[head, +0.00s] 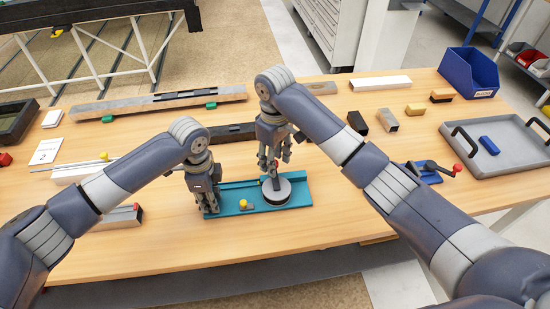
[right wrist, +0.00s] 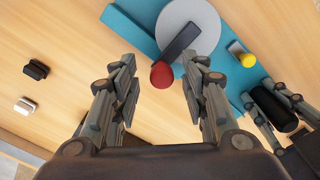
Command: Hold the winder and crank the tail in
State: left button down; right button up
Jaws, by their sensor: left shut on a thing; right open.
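The winder has a teal base (head: 300,190) near the table's front edge, with a pale round drum (head: 277,197) and a dark crank arm (right wrist: 180,42) ending in a red knob (right wrist: 163,75). A yellow ball (head: 243,203) on a small grey piece sits on the base left of the drum; I cannot tell whether it is the tail's end. My left gripper (head: 209,208) is shut on a black upright grip (right wrist: 272,108) at the base's left end. My right gripper (head: 269,172) is open above the drum, the red knob lying between its fingers in the wrist view.
A blue crank device (head: 425,172) with a red knob lies to the right. A grey tray (head: 490,165) and a blue bin (head: 468,73) stand further right. A long grey rail (head: 150,103) and small blocks lie behind. The table in front of the base is clear.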

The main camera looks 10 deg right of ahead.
jog(key=shift+r, duration=0.1)
notch_tip(320, 180, up, 12)
dwell(0.5)
pick_arm(q)
jog(key=c, duration=1.2)
grip_release()
jog(key=shift+c, duration=0.2)
notch_tip(320, 180, up, 12)
